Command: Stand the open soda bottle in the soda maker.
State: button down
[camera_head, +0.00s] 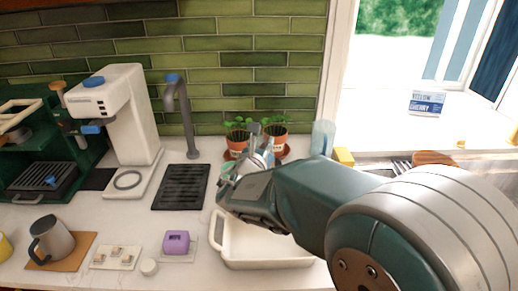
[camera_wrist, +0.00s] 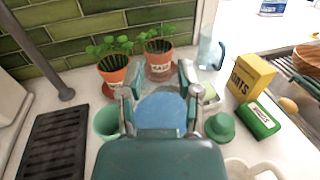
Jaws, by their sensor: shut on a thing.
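The white soda maker (camera_head: 118,103) stands on the counter at left in the head view, with blue parts at its top and front and a ring on its base. Nothing stands under its head. My gripper (camera_head: 258,146) is to the right of it, above the back of the white basin. In the wrist view my gripper (camera_wrist: 160,88) is shut on a round, pale blue translucent thing (camera_wrist: 160,107), apparently the soda bottle. My gripper hides most of the bottle, so its mouth and tilt cannot be told.
A grey tap (camera_head: 183,110) and black drain grid (camera_head: 180,187) lie between the soda maker and my gripper. Potted plants (camera_wrist: 113,69) and a clear jug (camera_wrist: 209,52) stand behind. A yellow box (camera_wrist: 250,77) is at right. A purple block (camera_head: 176,242) and mug (camera_head: 50,240) are in front.

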jog(key=s+r, duration=0.2)
jog(key=r, duration=0.1)
jog(key=s+r, duration=0.1)
jog(key=shift+s+d+r, duration=0.15)
jog(key=shift+d, duration=0.25)
jog(key=s+d+r, duration=0.2)
jog(key=s+r, duration=0.1)
jog(key=s, duration=0.5)
jog(key=shift+s+r, duration=0.3)
